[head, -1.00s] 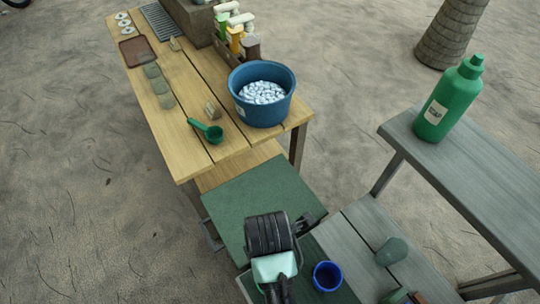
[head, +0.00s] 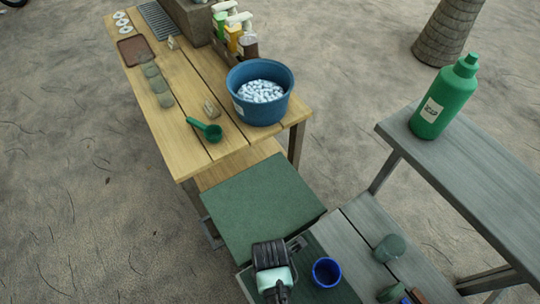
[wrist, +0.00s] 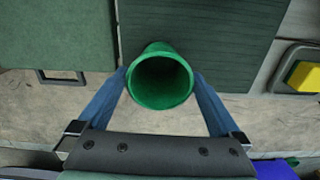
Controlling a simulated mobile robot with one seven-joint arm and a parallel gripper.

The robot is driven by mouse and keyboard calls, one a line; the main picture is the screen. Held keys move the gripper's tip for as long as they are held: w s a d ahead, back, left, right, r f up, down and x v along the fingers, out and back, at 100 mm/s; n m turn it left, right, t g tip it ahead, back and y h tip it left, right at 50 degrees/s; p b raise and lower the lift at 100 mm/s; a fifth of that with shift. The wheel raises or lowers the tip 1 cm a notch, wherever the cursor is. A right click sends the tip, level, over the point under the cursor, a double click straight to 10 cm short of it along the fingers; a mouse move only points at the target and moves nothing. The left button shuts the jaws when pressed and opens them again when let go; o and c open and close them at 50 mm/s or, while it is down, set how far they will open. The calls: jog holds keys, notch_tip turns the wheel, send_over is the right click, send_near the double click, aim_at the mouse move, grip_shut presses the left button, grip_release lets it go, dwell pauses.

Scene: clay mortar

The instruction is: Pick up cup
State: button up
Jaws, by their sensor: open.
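A green cup (wrist: 160,84) shows in the wrist view, its round open mouth facing the camera. My gripper (wrist: 160,76) is open, with one blue finger on each side of this cup. The fingers look very close to its sides; I cannot tell whether they touch. In the head view, my gripper's dark wrist housing (head: 271,256) is above the dark green mat (head: 318,248); its fingertips and the cup between them are hidden there. A blue cup (head: 327,273) stands just right of my gripper.
A grey-green cup-like object (head: 390,249) stands farther right on the grey bench. A tall green bottle (head: 439,105) stands on the higher shelf. A blue tub (head: 260,94) and green scoop (head: 207,130) are on the wooden table. A yellow block (wrist: 304,75) lies at right in the wrist view.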

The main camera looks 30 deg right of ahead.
jog(key=shift+f, duration=1.05)
jog(key=c, duration=1.1)
jog(key=shift+r, duration=0.15)
